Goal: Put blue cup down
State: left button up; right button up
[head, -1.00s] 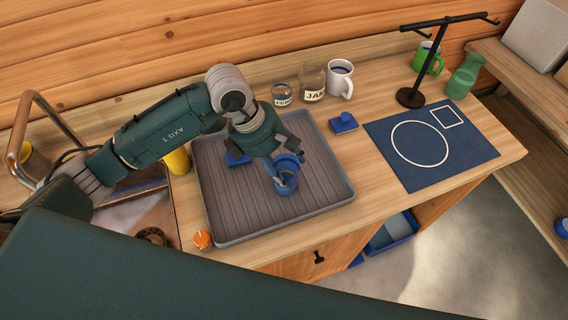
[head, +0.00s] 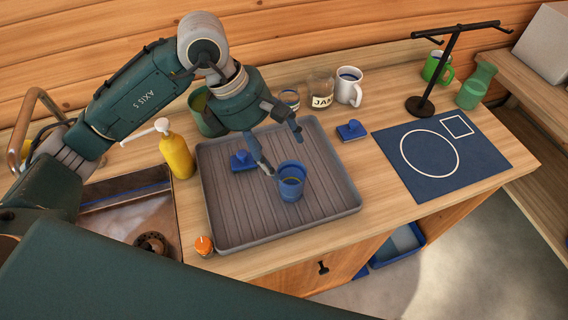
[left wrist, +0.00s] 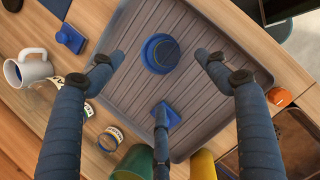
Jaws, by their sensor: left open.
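The blue cup (head: 291,181) stands upright on the grey ribbed tray (head: 230,236), right of the tray's middle. It also shows in the left wrist view (left wrist: 161,53), seen from above. My left gripper (head: 282,150) is open and empty. Its fingers are above and behind the cup, apart from it. In the left wrist view my left gripper (left wrist: 158,64) has its fingertips spread on either side of the cup, with clear gaps. My right gripper is not in view.
A blue block-like item (head: 243,161) lies on the tray left of the cup; another (head: 351,130) is beyond the tray. A yellow bottle (head: 176,156), jam jar (head: 320,92), white mug (head: 349,87) and black stand (head: 421,106) are nearby. The blue mat (head: 470,165) is clear.

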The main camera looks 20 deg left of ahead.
pick_arm(q)
jog(key=v, duration=0.2)
jog(key=shift+a+r, duration=0.1)
jog(key=shift+r, duration=0.25)
